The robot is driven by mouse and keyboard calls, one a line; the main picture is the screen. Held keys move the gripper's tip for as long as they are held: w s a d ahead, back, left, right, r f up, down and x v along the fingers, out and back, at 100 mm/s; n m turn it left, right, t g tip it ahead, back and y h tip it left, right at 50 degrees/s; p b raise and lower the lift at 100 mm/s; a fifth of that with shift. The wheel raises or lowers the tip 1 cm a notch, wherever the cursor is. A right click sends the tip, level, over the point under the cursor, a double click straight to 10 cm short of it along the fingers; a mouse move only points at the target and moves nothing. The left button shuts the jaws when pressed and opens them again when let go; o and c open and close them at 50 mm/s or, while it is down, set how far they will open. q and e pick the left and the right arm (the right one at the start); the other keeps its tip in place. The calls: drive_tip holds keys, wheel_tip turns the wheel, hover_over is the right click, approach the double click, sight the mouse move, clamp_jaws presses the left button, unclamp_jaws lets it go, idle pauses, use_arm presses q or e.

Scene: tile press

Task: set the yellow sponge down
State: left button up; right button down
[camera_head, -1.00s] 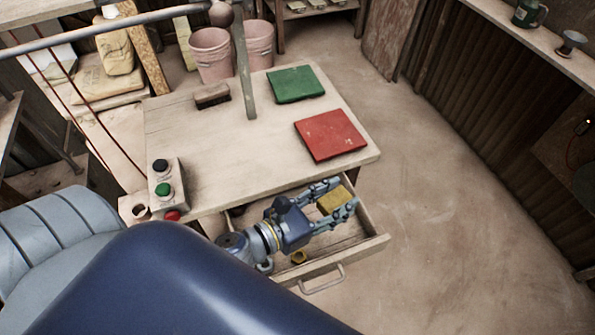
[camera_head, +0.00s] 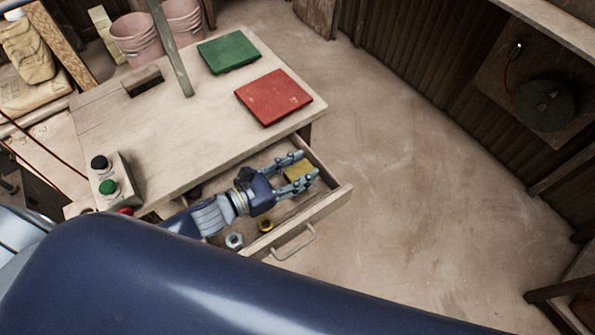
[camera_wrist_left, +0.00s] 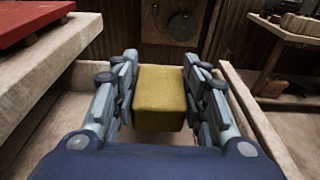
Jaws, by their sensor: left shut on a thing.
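The yellow sponge (camera_head: 298,172) is between the fingers of my left gripper (camera_head: 306,167), which is shut on it over the open drawer (camera_head: 322,207). In the left wrist view the sponge (camera_wrist_left: 160,97) is a mustard-yellow block, with the left gripper's fingers (camera_wrist_left: 158,95) on both sides of it. The drawer's side walls show beyond the fingers. I cannot tell whether the sponge touches the drawer floor. My right gripper is not in view.
The wooden table (camera_head: 190,150) above the drawer carries a red tile (camera_head: 273,97), a green tile (camera_head: 229,51) and a button box (camera_head: 113,181). A yellow ring-like part (camera_head: 265,225) and a grey nut (camera_head: 235,241) lie in the drawer. Floor to the right is clear.

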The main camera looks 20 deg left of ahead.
use_arm(q)
drive_tip(key=shift+f, duration=0.8)
drive_tip(key=shift+f+b, duration=0.55)
drive_tip(key=shift+f, duration=0.15)
drive_tip(key=o, duration=0.9)
drive_tip(key=shift+d, duration=0.1)
drive_tip(key=shift+o, duration=0.3)
drive_tip(key=shift+s+f, duration=0.1)
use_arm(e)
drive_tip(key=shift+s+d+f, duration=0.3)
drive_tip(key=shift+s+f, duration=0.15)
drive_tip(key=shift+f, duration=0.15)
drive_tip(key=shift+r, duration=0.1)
